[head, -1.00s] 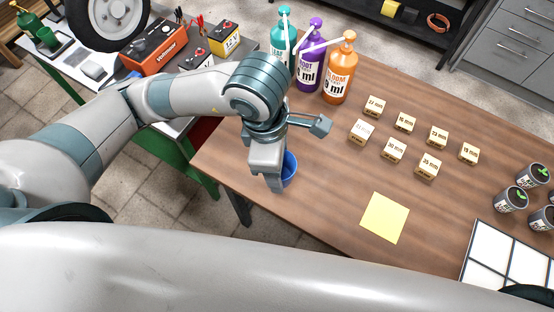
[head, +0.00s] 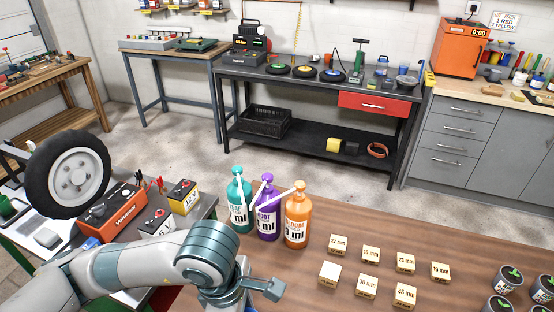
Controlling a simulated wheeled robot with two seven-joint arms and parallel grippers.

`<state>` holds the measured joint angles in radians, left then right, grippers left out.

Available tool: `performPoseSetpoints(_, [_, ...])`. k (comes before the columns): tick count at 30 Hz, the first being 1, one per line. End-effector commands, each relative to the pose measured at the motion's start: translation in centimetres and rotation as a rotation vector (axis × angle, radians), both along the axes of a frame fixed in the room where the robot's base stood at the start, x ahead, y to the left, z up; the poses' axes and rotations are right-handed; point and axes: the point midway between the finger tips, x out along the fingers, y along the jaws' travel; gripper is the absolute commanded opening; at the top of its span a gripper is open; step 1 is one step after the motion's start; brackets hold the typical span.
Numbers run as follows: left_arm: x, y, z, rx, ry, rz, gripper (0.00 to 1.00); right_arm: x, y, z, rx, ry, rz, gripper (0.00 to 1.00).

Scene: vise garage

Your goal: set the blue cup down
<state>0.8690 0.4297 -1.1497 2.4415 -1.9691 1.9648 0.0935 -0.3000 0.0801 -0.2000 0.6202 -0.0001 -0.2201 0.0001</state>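The blue cup of the task does not show by my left gripper now; that spot lies below the lower picture edge. My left gripper (head: 262,290) is at the bottom, over the near-left part of the wooden table (head: 330,222). One grey finger sticks out to the right; the rest is cut off, so its opening and any hold do not show. My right gripper is out of view.
Teal (head: 240,205), purple (head: 267,215) and orange (head: 297,220) pump bottles stand just behind my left gripper. Several labelled wooden blocks (head: 405,262) and plant pots (head: 508,280) are to the right. A wheel (head: 75,175) and batteries (head: 183,197) are left.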

Motion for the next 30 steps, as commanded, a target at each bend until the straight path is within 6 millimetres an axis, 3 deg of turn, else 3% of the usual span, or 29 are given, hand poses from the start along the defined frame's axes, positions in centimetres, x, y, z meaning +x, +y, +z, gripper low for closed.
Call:
performPoseSetpoints(17, [4.9, 6.0, 0.9, 0.002, 0.000, -0.646, 0.33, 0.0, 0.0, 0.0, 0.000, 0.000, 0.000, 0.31])
performPoseSetpoints(30, [8.6, 11.2, 3.1, 0.004, 0.000, -1.169, 0.33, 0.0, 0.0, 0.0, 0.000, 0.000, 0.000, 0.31])
